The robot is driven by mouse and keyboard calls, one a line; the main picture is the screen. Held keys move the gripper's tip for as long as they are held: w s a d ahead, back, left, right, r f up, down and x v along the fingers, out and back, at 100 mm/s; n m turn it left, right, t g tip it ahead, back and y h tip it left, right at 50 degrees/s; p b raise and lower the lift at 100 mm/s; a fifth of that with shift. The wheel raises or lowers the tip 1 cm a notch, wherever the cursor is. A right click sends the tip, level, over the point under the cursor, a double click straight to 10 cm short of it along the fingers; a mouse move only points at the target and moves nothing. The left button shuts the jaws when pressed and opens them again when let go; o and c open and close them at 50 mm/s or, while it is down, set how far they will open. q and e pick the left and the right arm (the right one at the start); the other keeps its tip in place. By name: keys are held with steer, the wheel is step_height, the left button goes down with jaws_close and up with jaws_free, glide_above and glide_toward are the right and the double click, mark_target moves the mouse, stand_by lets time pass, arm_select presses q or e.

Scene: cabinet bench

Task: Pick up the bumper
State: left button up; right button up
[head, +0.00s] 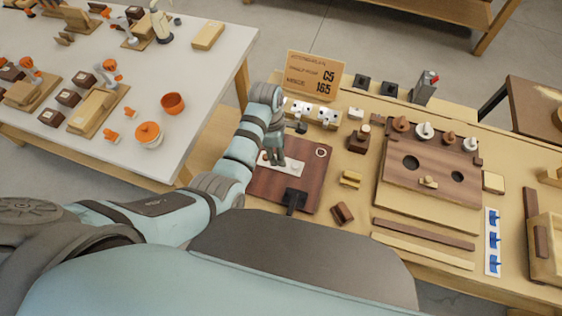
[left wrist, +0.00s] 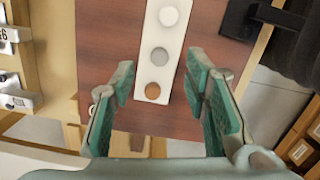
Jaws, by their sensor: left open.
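A pale strip (left wrist: 177,20) with three round pads in a row lies on the dark reddish-brown board (left wrist: 110,25). The pads are white (left wrist: 169,16), grey (left wrist: 160,58) and brown (left wrist: 152,91); I cannot tell for sure which is the bumper. The strip also shows in the head view (head: 294,168), partly hidden by my gripper. My left gripper (left wrist: 160,66) is open and empty above the strip, with one green-padded finger on each side of it. The gap between fingers and strip cannot be judged exactly. My right gripper is not in view.
A black fixture (head: 294,199) stands at the board's front edge. A sign (head: 314,76) and white blocks (head: 328,117) stand behind the board. A white table (head: 200,90) stands left.

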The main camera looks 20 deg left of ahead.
arm_select(q)
step_height(320, 180, down, 4)
steer(key=shift+d+f+b, duration=0.15)
steer(key=shift+f+b, duration=0.05)
steer(key=shift+b, duration=0.35)
steer(key=c, duration=0.8)
steer(key=shift+r, duration=0.15)
